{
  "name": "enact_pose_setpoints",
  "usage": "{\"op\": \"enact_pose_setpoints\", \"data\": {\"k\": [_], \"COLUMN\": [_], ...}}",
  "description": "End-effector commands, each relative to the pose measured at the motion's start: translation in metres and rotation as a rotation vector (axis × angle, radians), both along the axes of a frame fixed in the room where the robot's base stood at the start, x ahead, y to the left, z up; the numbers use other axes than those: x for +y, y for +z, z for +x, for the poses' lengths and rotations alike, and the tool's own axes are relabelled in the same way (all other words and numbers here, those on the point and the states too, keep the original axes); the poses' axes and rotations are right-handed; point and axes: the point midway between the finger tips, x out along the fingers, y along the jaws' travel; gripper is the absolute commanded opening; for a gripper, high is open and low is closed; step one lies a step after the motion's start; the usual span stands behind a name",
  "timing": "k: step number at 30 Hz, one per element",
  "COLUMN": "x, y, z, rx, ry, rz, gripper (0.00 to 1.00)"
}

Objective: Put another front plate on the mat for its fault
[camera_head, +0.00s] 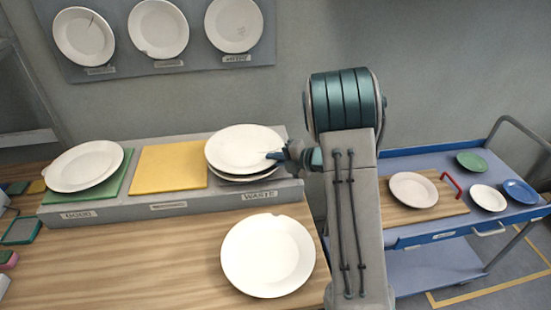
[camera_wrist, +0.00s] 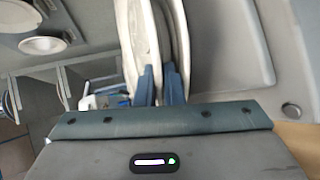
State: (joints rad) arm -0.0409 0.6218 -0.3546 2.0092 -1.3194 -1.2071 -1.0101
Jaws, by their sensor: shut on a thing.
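My gripper (camera_head: 275,157) is shut on the right rim of a white plate (camera_head: 240,146) over the section labelled WASTE (camera_head: 257,196). Other white plates (camera_head: 238,179) lie right under it; I cannot tell whether the held plate touches them. In the wrist view the fingers (camera_wrist: 160,85) are at the rim of a plate, with plates seen edge-on (camera_wrist: 133,40). The yellow mat (camera_head: 168,169) in the middle is bare; its label is unreadable. A white plate (camera_head: 88,165) lies on the green mat (camera_head: 116,182) labelled GOOD. A white plate with a chipped far rim (camera_head: 268,256) lies on the wooden counter in front.
Several sample plates (camera_head: 158,28) with labels hang on the wall board. At the right a blue cart (camera_head: 425,236) carries a wooden board (camera_head: 440,205) with a plate (camera_head: 413,190), a red handle and small white, blue and green dishes. The front-left counter (camera_head: 130,260) is clear.

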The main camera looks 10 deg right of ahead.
Motion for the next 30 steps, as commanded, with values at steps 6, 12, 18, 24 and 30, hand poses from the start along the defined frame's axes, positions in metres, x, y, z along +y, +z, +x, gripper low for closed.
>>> {"op": "enact_pose_setpoints", "data": {"k": [6,12,18,24,30], "x": [0.000,0.000,0.000,0.000,-0.032], "y": [-0.003,-0.006,-0.007,0.000,0.011], "z": [0.000,-0.001,-0.001,-0.001,-0.023], "rx": [-0.003,0.003,0.006,0.007,0.002], "ry": [0.000,-0.001,0.000,0.000,-0.009], "rz": [0.002,-0.001,-0.002,-0.003,-0.001], "gripper": [0.00,0.17,0.17,0.17,0.17]}}
